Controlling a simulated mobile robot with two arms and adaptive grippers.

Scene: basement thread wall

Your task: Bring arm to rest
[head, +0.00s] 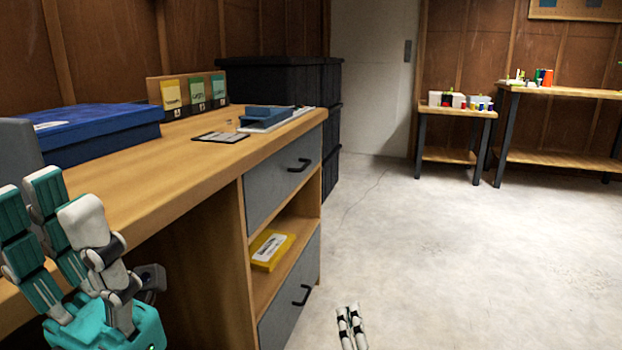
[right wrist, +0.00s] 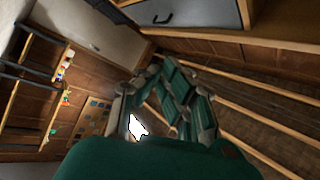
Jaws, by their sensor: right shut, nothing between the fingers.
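The desk (head: 180,148) runs behind the hand; I cannot tell the exact clearance.
A blue case (head: 98,135) and a flat blue item (head: 268,114) lie on the desk. A yellow box (head: 272,250) sits in the open shelf between grey drawers. Open floor (head: 460,260) lies to the right.

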